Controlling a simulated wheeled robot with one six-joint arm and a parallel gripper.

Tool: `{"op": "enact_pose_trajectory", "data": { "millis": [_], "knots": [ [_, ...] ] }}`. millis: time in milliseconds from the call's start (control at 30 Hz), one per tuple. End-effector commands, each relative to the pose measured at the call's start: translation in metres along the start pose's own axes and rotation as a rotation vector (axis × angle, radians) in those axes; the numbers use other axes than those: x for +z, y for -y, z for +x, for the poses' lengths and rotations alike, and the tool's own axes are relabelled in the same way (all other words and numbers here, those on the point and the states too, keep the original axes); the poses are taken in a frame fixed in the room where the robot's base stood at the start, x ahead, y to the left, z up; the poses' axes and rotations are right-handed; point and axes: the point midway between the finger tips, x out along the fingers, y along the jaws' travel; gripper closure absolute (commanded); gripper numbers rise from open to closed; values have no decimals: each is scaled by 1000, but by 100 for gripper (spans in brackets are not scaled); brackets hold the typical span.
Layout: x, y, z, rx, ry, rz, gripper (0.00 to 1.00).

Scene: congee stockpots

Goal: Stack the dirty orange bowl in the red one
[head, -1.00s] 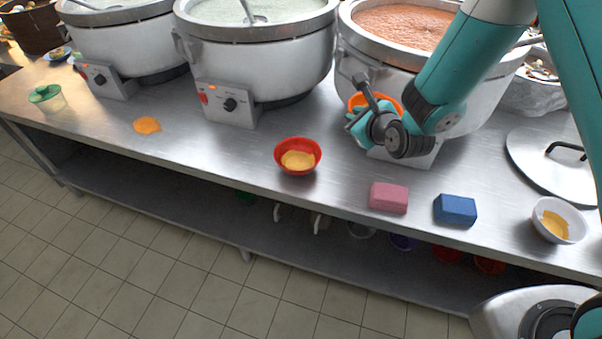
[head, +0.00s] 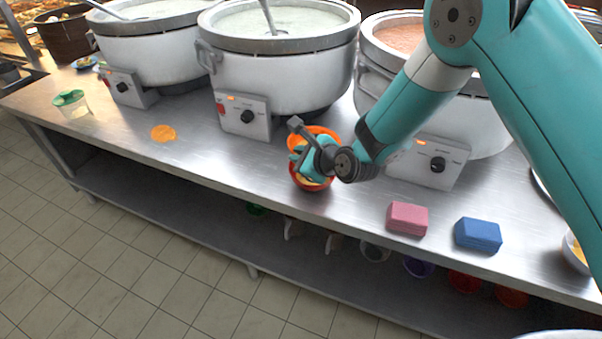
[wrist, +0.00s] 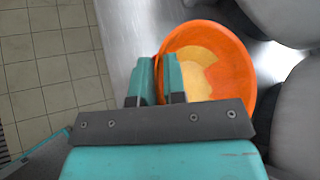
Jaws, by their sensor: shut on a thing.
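The orange bowl (head: 322,134) is held by its rim in my gripper (head: 298,152). In the wrist view the orange bowl (wrist: 230,62) has a pale yellow residue inside, and my gripper (wrist: 158,72) is shut on its left wall. The red bowl (head: 312,186) stands on the steel counter, with some yellow food showing in it. The orange bowl is over or just behind the red one in the head view. My gripper hides part of both bowls, and I cannot tell whether they touch.
A pink sponge (head: 407,218) and a blue sponge (head: 478,235) lie right of the bowls. Large stockpots (head: 280,70) line the counter's back. An orange spill (head: 163,133) and a green-lidded cup (head: 71,103) are at left. A white bowl (head: 576,252) is at the right edge.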

Motion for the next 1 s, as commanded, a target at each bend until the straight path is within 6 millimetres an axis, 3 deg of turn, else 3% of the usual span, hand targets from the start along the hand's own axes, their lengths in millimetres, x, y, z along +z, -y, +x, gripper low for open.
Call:
{"op": "enact_pose_trajectory", "data": {
  "millis": [467,733,767,833,1000],
  "knots": [
    [-46,-28,30,-1,0,1,100],
    [-52,-32,32,0,-3,0,100],
    [-52,-32,32,1,-4,0,82],
    [-52,-32,32,2,-5,0,66],
    [-52,-33,32,3,-5,1,63]
  ]
}}
